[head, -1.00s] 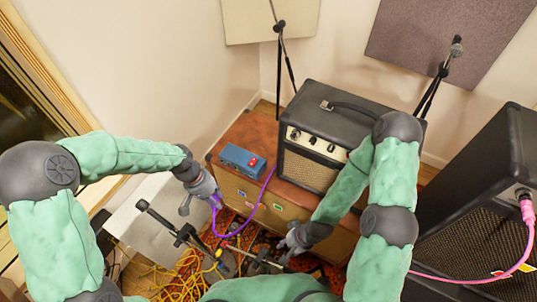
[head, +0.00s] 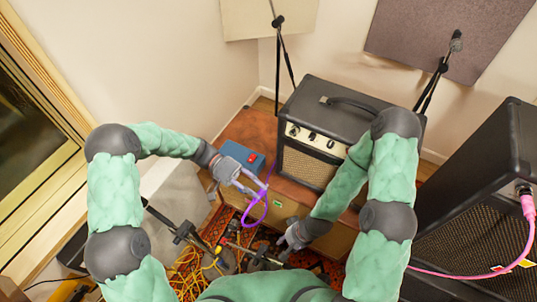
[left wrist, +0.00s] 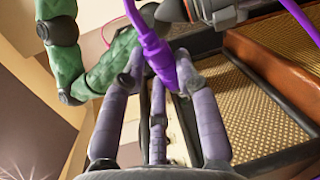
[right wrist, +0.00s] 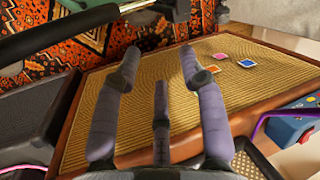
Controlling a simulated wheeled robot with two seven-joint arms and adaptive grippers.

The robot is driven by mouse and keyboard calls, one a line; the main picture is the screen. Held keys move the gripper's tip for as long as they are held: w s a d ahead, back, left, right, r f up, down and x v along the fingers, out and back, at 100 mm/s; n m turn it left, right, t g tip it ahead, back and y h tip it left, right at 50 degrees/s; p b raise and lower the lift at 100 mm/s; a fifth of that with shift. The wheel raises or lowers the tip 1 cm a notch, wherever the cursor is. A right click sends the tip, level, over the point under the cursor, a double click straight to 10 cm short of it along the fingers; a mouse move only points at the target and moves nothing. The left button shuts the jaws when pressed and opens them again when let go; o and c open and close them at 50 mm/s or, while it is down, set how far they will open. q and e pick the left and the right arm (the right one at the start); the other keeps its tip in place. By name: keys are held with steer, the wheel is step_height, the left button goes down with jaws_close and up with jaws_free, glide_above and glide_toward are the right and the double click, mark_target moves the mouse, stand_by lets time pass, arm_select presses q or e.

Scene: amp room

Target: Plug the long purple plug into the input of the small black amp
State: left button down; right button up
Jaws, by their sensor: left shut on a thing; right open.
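The small black amp (head: 350,115) stands on a brown cabinet, its cream panel (head: 314,135) with knobs facing me. My left gripper (head: 258,188) is shut on the long purple plug (left wrist: 157,58), in front of the blue box and left of the amp, apart from the panel. The purple cable (head: 257,216) loops below the gripper in the head view. In the left wrist view the plug lies between the fingers. My right gripper (head: 287,240) is open and empty, low before the cabinet; its spread fingers show in the right wrist view (right wrist: 160,65). The input socket cannot be made out.
The blue box (head: 236,155) sits on the brown cabinet (head: 284,193), left of the amp. A large black amp (head: 475,190) with a pink plug (head: 527,203) stands at right. Stands and yellow cables (head: 192,270) crowd the patterned rug. Microphone stands are behind.

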arm_select(q)
steer(key=w+d+r+h+b, duration=0.1)
steer(key=w+d+r+h, duration=0.1)
steer(key=w+d, duration=0.1)
steer(key=w+d+r+n+h+b, duration=0.1)
steer(key=w+d+r+h, duration=0.1)
steer(key=w, duration=0.4)
steer(key=w+d+r+h+b, duration=0.1)
steer(key=w+d+h+b, duration=0.1)
steer(key=w+d+h, duration=0.1)
steer(key=shift+w+d+r+n+g, duration=0.4)
steer(key=shift+w+d, duration=0.05)
steer(key=shift+w, duration=0.35)
steer(key=shift+w+d+f+b, duration=0.1)
steer(key=shift+w+b, duration=0.05)
steer(key=shift+b, duration=0.3)
stand_by(0.5)
steer(key=shift+w+d+f+b, duration=0.2)
steer(key=shift+w+d+b, duration=0.35)
steer(key=shift+w+b, duration=0.4)
stand_by(1.9)
steer(key=shift+s, duration=0.15)
steer(key=c, duration=0.8)
jaws_free()
steer(key=shift+r, duration=0.1)
steer(key=shift+c, duration=0.2)
